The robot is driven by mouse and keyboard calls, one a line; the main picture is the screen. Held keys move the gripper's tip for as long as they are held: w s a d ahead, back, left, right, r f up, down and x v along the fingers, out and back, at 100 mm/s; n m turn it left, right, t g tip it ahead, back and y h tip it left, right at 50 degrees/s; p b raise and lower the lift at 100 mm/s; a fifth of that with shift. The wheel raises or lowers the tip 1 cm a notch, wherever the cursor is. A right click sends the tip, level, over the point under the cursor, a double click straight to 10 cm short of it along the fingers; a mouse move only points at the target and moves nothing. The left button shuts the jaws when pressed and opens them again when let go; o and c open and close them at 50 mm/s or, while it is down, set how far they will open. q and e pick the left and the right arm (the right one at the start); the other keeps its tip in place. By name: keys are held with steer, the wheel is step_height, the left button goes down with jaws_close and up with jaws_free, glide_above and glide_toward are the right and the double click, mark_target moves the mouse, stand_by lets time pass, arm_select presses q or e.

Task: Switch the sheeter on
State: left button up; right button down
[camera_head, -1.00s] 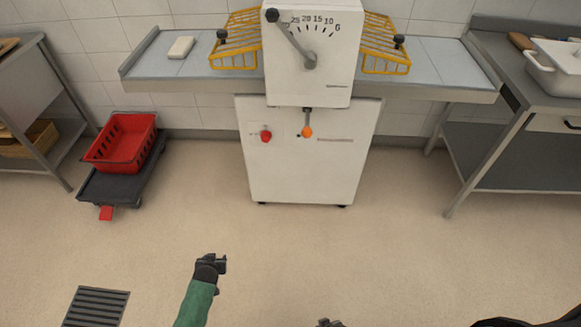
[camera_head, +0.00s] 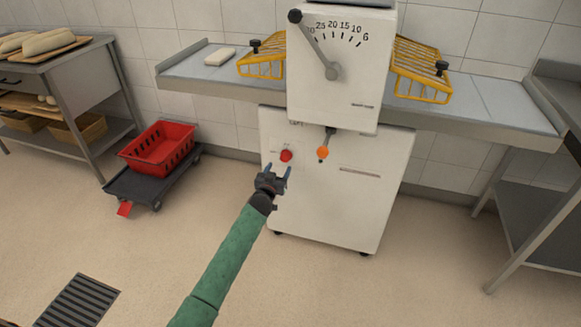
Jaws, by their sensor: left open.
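The sheeter (camera_head: 335,200) is a white machine with a scale and a grey lever (camera_head: 315,48) on its upper head. A red knob (camera_head: 286,156) sits at the left of its lower front panel. An orange ball-ended lever (camera_head: 322,153) hangs just right of the knob, under the head. My left gripper (camera_head: 276,172) is open and empty, with its fingers pointing up just below and left of the red knob. I cannot tell whether it touches the panel. My right gripper does not show.
Yellow wire guards (camera_head: 421,70) flank the head above the side tables (camera_head: 490,98). A red crate (camera_head: 160,148) on a dark dolly (camera_head: 150,187) stands left of the sheeter. Metal benches stand at both sides. The floor in front is clear, with a drain grate (camera_head: 78,301).

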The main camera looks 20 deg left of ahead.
mark_target(284, 158)
arm_select(q)
steer(key=shift+w+d+f, duration=0.1)
steer(key=shift+w, duration=3.3)
steer(key=c, duration=1)
